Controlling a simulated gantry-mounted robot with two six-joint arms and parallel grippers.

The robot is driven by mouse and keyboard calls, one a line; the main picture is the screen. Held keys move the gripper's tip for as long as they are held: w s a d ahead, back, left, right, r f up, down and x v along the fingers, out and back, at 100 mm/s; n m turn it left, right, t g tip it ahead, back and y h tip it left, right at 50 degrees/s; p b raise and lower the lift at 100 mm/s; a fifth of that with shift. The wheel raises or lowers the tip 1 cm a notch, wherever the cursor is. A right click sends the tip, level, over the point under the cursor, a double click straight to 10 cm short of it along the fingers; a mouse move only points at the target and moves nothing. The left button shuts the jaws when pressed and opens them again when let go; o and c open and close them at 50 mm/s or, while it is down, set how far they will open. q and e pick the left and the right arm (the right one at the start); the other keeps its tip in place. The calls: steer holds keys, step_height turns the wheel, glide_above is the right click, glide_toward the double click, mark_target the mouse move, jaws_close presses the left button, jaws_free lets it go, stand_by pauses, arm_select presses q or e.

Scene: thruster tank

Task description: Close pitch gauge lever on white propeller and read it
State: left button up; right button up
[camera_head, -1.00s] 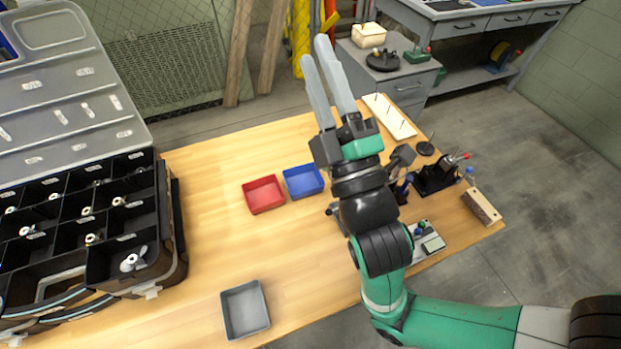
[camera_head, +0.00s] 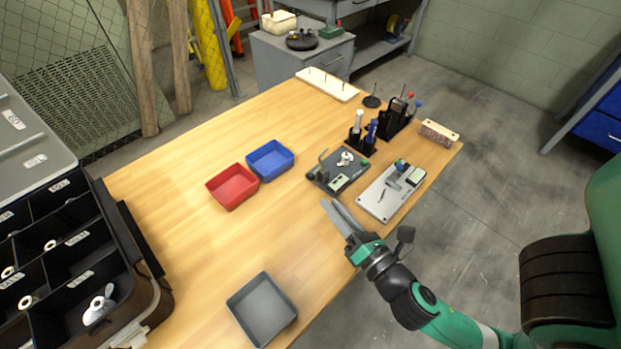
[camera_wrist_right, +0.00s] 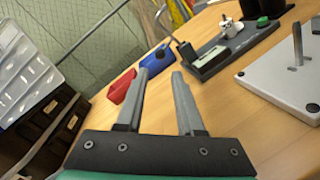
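The white propeller (camera_head: 346,158) sits on the dark-based gauge (camera_head: 353,178) right of the bins; both also show in the wrist view, the propeller (camera_wrist_right: 231,27) on the gauge (camera_wrist_right: 238,46). A dark upright arm, seemingly the lever (camera_head: 322,161), stands raised at the gauge's left end, and it shows in the wrist view (camera_wrist_right: 181,44). A small pale display (camera_head: 338,183) is on the base; its reading is too small to make out. My right gripper (camera_head: 329,206) is open and empty, in front of the gauge and apart from it. My left gripper is out of view.
A light-grey plate device (camera_head: 375,205) lies right of the gauge. Red (camera_head: 233,187), blue (camera_head: 270,160) and grey (camera_head: 262,310) bins stand on the table. Black tool holders (camera_head: 361,145) stand behind the gauge. A compartmented case (camera_head: 150,285) is at left. Middle-front tabletop is clear.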

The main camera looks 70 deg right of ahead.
mark_target(313, 180)
steer(key=x, duration=1)
steer(key=shift+d+r, duration=0.1)
steer(key=shift+c, duration=0.4)
jaws_close()
stand_by(0.6)
